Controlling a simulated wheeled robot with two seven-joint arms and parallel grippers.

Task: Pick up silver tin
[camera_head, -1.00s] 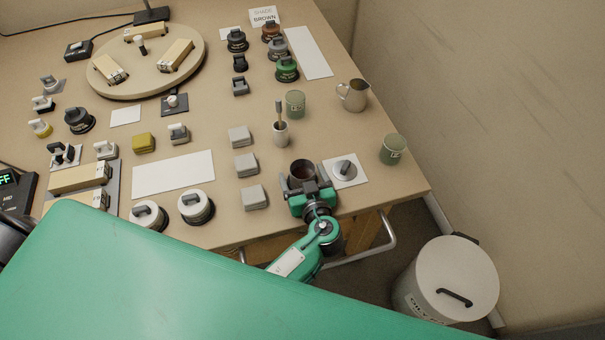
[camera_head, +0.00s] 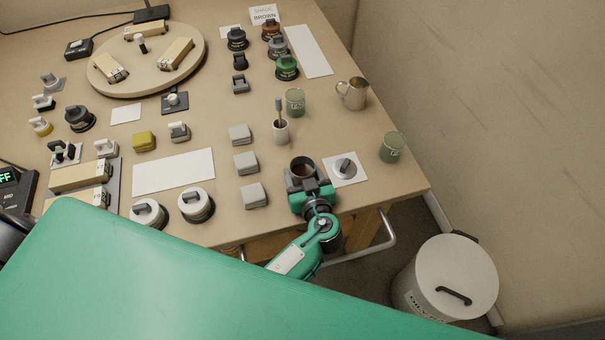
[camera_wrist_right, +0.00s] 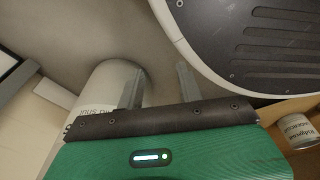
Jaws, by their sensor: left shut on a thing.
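A small open-topped tin (camera_head: 302,165) with a dull metal rim and a dark brown inside is near the front right edge of the bench. I take it to be the silver tin. My left gripper (camera_head: 303,183) is shut on it from the front side, and hides its lower part. I cannot tell whether the tin is clear of the bench. My right gripper (camera_wrist_right: 158,88) shows in the right wrist view, its two fingers apart with nothing held between them.
A white card with a grey knob (camera_head: 345,168) lies just right of the tin. Grey blocks (camera_head: 253,195) stand to its left. A lidded bin (camera_head: 457,279) stands on the floor.

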